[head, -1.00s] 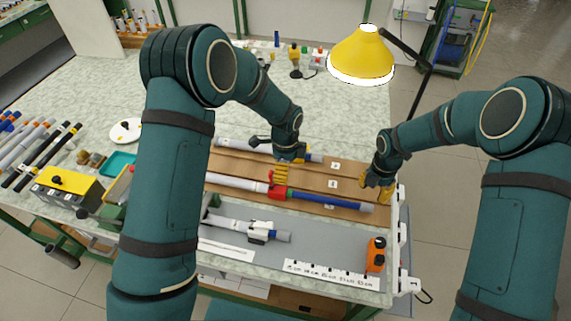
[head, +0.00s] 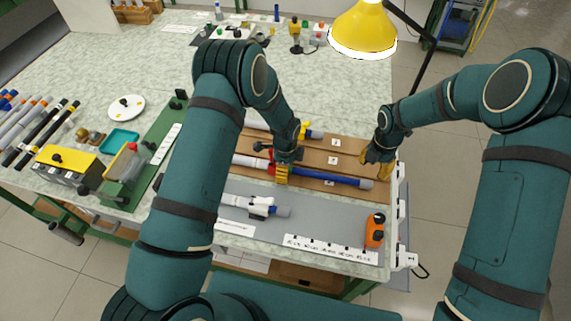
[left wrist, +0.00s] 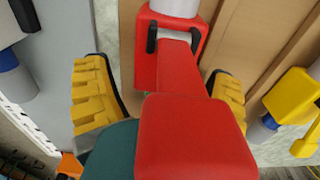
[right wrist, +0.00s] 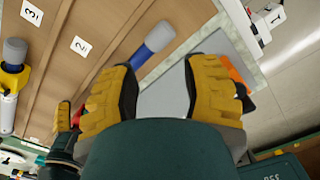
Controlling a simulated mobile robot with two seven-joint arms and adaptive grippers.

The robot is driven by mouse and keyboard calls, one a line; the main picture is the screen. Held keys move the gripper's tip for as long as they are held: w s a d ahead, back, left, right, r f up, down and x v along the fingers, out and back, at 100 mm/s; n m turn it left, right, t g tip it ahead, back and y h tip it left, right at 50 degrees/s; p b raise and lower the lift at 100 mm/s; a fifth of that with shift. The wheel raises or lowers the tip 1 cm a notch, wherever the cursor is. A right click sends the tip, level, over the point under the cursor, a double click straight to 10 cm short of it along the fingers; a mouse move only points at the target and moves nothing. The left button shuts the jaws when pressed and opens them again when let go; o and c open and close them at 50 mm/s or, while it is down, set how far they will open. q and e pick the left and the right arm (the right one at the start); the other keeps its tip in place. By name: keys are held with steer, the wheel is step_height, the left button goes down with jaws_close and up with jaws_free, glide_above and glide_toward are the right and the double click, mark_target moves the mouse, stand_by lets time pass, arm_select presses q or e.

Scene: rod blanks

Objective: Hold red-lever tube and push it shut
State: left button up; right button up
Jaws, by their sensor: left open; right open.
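The red-lever tube lies across the brown slotted board, with a white section (head: 249,161), a red clamp with its lever, and a blue section (head: 330,179) ending in a grey cap. My left gripper (head: 283,178) is open over the tube by the red clamp. In the left wrist view the red lever (left wrist: 192,135) stands large between the yellow fingers, and the red collar (left wrist: 152,50) sits beyond it. Contact cannot be told. My right gripper (head: 377,168) is open and empty beyond the blue end, which shows past its fingers in the right wrist view (right wrist: 153,42).
A yellow-lever tube (head: 314,134) lies in a slot behind. A white-lever tube (head: 263,208) lies on the grey mat in front, by a marked length scale (head: 330,248) and an orange tool (head: 375,231). A yellow lamp (head: 362,30) stands behind on the right.

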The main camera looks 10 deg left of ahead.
mark_target(367, 182)
arm_select(q)
steer(key=shift+c, duration=0.3)
steer(key=c, duration=1.3)
steer(key=shift+c, duration=0.2)
arm_select(e)
steer(key=shift+o, duration=1.3)
steer(key=shift+r, duration=0.1)
step_height(367, 182, down, 10)
steer(key=m, duration=1)
steer(key=shift+m, duration=0.3)
jaws_close()
